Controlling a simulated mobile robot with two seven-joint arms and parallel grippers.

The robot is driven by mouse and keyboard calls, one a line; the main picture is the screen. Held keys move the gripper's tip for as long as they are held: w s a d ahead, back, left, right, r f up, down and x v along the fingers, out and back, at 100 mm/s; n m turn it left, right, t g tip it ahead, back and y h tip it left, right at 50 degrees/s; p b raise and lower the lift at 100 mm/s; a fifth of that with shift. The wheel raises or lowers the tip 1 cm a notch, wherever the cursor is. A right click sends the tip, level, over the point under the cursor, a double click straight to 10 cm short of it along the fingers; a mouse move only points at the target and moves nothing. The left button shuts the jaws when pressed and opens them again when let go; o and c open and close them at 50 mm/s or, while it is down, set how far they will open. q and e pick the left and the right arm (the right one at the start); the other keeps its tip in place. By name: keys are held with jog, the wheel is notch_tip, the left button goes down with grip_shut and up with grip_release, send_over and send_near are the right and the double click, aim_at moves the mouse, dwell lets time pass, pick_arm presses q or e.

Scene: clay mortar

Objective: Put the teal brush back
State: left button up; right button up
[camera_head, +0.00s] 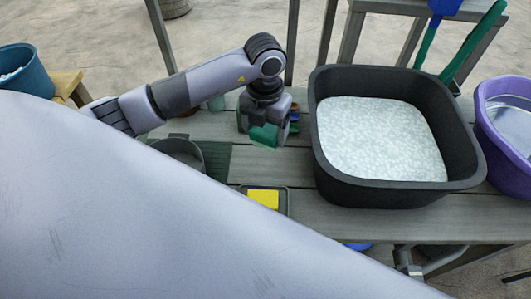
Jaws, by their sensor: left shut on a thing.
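My left gripper (266,121) points down over the wooden table, left of the black tub. It is shut on a teal-green piece, which I take to be the teal brush (264,136). The fingers cover part of it, so its full shape cannot be seen. Just behind the gripper is a dark green holder (242,118), with small blue and orange-red things beside the gripper; the gripper hides much of it. I cannot tell whether the brush touches the holder. My right gripper is not in view.
A black tub (325,165) of pale speckled material fills the table's right. A purple bucket (488,140) stands further right. A grey pot (180,150) is on a green mat (216,160). A yellow sponge (263,198) lies in a small tray. My pale body part hides the lower left.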

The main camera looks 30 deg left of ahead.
pick_arm(q)
notch_tip(320, 180, down, 10)
jog(key=shift+r, duration=0.25)
jog(key=shift+f, duration=0.1)
jog(key=o, duration=1)
notch_tip(320, 180, up, 12)
jog(key=shift+r, duration=0.15)
dwell(0.4)
